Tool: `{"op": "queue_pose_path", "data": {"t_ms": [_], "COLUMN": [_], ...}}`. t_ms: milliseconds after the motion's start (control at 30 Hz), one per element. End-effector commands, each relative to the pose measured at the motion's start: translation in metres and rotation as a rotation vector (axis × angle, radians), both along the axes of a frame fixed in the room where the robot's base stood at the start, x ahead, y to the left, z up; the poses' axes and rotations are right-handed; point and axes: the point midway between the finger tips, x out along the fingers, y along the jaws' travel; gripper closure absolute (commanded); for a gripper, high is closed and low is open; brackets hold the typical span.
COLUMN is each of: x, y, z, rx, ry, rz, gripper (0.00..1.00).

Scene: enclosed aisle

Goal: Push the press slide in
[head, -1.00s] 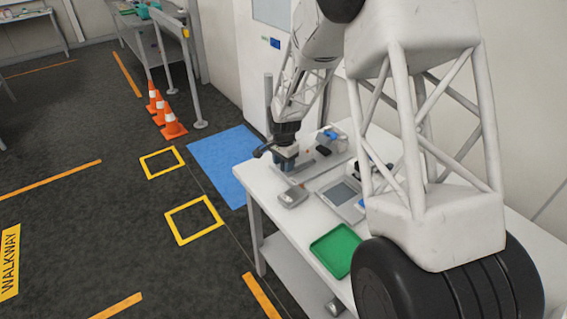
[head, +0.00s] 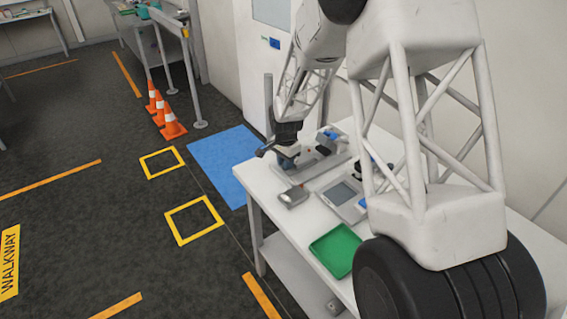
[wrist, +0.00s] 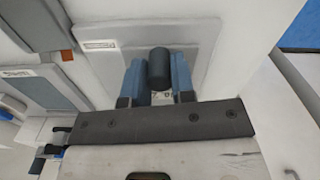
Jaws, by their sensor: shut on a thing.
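The press (head: 322,163) stands on the white bench in the head view, with a grey base and a blue part at its back. My gripper (head: 287,160) is low over its near left end. In the wrist view, the blue fingers of my gripper (wrist: 158,75) stand on either side of a dark round handle (wrist: 158,64), which I take to be the slide's. The gripper is shut on it. A grey plate (wrist: 205,42) lies below the handle. The slide's body and its travel are mostly hidden by the gripper.
A small grey box (head: 292,197), a grey device with a screen (head: 343,194) and a green tray (head: 335,250) stand nearby on the white bench (head: 262,184). Floor to the left is open, with orange cones (head: 172,124) further back.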

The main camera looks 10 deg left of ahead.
Motion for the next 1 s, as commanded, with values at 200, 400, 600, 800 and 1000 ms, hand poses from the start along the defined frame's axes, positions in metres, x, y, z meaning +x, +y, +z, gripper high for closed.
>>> {"op": "queue_pose_path", "data": {"t_ms": [200,400,600,800,1000], "x": [0.023,0.032,0.033,0.033,0.033], "y": [-0.023,-0.033,-0.034,-0.033,-0.033], "z": [0.0,0.0,0.0,0.0,0.0], "rx": [0.0,0.0,0.0,0.0,-0.001], "ry": [0.0,0.0,-0.001,-0.001,-0.001], "rz": [-0.003,-0.001,-0.002,-0.002,-0.001], "gripper": [1.0,1.0,1.0,0.53,0.5]}}
